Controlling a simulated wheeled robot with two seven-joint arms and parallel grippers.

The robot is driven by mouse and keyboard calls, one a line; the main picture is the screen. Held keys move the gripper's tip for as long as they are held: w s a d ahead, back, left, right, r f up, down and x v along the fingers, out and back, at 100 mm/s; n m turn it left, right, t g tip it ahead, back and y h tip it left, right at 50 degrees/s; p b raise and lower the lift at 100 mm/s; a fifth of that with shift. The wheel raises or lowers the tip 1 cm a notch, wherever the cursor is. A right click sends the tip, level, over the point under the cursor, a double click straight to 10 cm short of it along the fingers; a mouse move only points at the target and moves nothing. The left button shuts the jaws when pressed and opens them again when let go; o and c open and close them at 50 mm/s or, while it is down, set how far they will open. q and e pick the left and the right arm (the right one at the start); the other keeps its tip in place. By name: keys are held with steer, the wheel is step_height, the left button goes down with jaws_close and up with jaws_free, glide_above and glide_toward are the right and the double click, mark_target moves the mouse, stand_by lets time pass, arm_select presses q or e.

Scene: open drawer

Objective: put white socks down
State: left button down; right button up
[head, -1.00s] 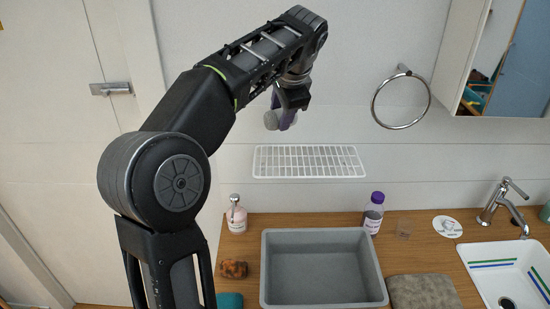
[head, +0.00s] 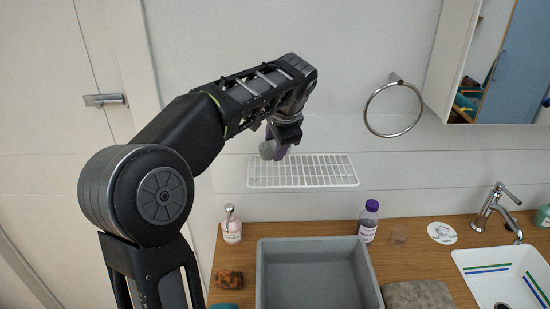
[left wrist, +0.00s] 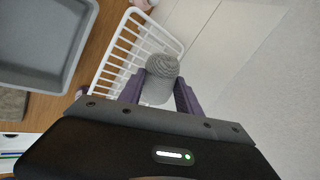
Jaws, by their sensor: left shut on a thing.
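The white socks (head: 266,150) are a rolled, ribbed, greyish-white bundle, which also shows in the left wrist view (left wrist: 162,68). My left gripper (head: 276,146) is shut on them, with its purple fingers on either side in the left wrist view (left wrist: 160,86). It holds them at the white wire rack (head: 325,172) on the wall, over the rack's left rear part in the head view. I cannot tell whether the socks touch the rack. The rack looks empty. My right gripper is in neither view.
A grey bin (head: 315,245) stands on the wooden counter (head: 420,262) below the rack. A towel ring (head: 393,83) hangs to the right.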

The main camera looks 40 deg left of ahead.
arm_select(q)
step_height(320, 180, down, 4)
steer(key=shift+r+p, duration=0.1)
steer(key=shift+p, duration=0.25)
steer(key=shift+f, duration=0.25)
steer(key=shift+f, duration=0.15)
steer(key=c, duration=1.1)
jaws_free()
steer(key=shift+r, duration=0.2)
